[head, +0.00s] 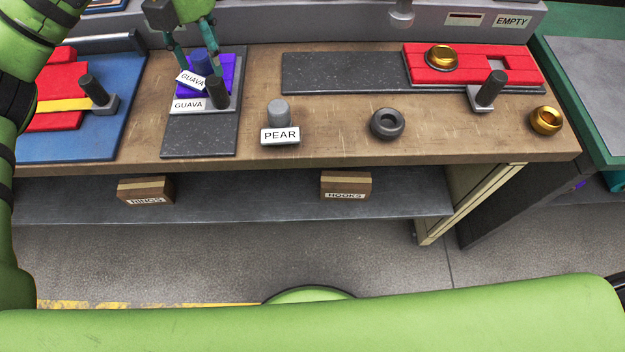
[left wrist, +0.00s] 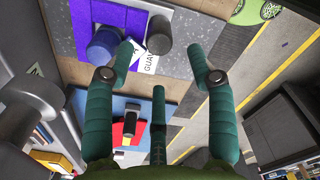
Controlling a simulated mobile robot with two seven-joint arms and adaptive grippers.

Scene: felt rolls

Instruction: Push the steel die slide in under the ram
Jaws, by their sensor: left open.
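A low red slide (head: 415,66) lies on a long dark plate (head: 335,73) at the right of the bench. It carries a gold ring-shaped die (head: 441,57) and has a grey front bracket with an upright dark handle (head: 490,88). I cannot tell for certain which part is the steel die slide. A grey fitting (head: 401,12), perhaps the ram, hangs from the beam behind the plate. My left gripper (head: 198,72) is open and empty over the purple GUAVA block (head: 222,72), far left of the slide. The wrist view shows its spread fingers (left wrist: 163,65). My right gripper is out of view.
A blue board (head: 85,142) with another red slide is at left. Bare wood lies between PEAR and the dark ring.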

